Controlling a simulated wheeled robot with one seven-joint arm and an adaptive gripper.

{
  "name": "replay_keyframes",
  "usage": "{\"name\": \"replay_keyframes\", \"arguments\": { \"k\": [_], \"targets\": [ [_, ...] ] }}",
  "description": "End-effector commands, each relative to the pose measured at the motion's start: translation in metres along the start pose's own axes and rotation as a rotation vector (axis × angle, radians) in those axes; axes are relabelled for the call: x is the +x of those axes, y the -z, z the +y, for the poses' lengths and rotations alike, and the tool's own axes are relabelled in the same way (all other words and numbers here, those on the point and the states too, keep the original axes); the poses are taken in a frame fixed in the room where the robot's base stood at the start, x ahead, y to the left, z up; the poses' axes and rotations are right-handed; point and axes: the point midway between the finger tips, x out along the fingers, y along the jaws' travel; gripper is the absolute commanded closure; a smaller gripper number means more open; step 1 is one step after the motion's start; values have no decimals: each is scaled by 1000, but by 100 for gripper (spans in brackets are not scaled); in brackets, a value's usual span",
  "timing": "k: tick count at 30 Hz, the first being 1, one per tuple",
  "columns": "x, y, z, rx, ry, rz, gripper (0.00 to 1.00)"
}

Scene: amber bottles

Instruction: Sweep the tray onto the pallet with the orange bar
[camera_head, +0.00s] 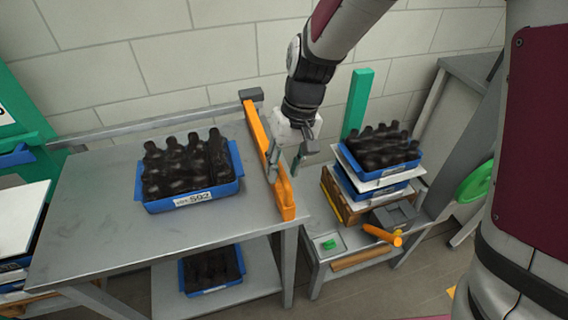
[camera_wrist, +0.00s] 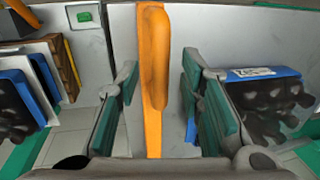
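A blue tray (camera_head: 212,193) full of dark bottles (camera_head: 186,165) stands on the grey table, with a white label on its front. The orange bar (camera_head: 258,140) lies along the table's right edge; its raised handle (camera_head: 286,196) is at the near end. My gripper (camera_head: 288,158) hangs over the bar. In the wrist view my gripper (camera_wrist: 160,75) is open, and the orange bar (camera_wrist: 153,70) shows between its green-padded fingers, with gaps on both sides. I cannot tell how deep the fingers reach. The pallet (camera_head: 334,196) at the right is stacked with blue trays and white sheets.
A green post (camera_head: 357,103) stands behind the stack. A green button (camera_head: 329,244) and an orange lever (camera_head: 382,235) are on the lower stand. Another bottle tray (camera_head: 212,270) sits on the shelf below the table. The table left of the tray is clear.

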Motion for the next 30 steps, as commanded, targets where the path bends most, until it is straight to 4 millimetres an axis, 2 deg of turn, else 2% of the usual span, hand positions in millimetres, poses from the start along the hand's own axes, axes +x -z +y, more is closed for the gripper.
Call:
{"name": "replay_keyframes", "arguments": {
  "k": [7,8,12,19,23,26,30],
  "targets": [
    [1,0,0,0,0,0,65],
    [1,0,0,-1,0,0,70],
    [1,0,0,0,0,0,100],
    [1,0,0,-1,0,0,100],
    [2,0,-7,-2,0,-1,100],
    [4,-1,-20,-5,1,-2,100],
    [10,-1,-51,-8,1,-2,100]
  ]
}}
